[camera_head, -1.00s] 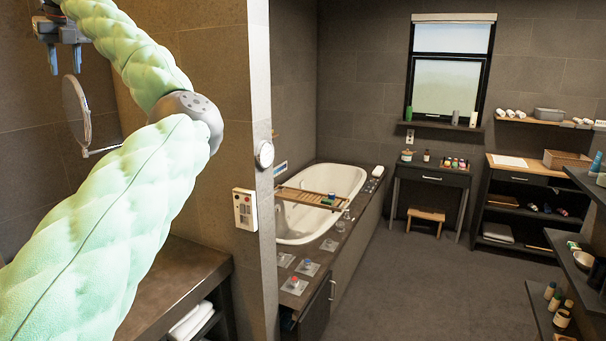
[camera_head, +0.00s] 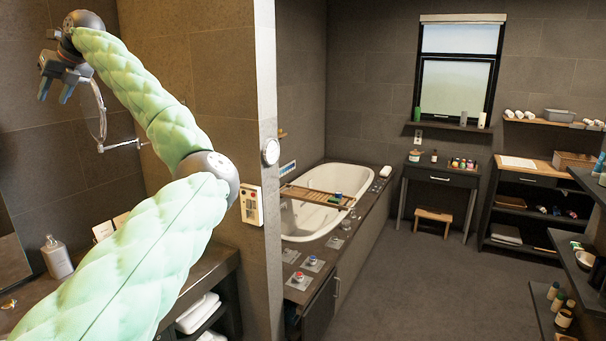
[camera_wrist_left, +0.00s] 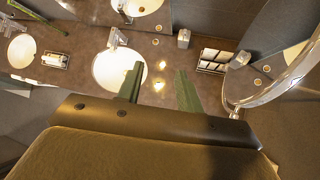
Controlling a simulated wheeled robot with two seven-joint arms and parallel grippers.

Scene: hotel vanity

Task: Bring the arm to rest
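My left arm comes in from the lower left of the head view, wrapped in a pale green quilted cover, with a grey elbow joint bent upward. My left gripper (camera_head: 56,93) is at the upper left, raised in front of the round wall mirror (camera_head: 98,105), with its fingers hanging down. In the left wrist view the two green-grey fingers (camera_wrist_left: 160,88) stand apart with nothing between them, above the vanity counter (camera_wrist_left: 75,85). My right gripper is not in view.
A soap dispenser (camera_head: 57,257) stands on the counter at lower left, partly near my arm. White sinks (camera_wrist_left: 119,69) show in the wrist view, with the round mirror (camera_wrist_left: 275,75) close at right. A wall edge (camera_head: 266,75) separates the vanity from the bathtub (camera_head: 345,178).

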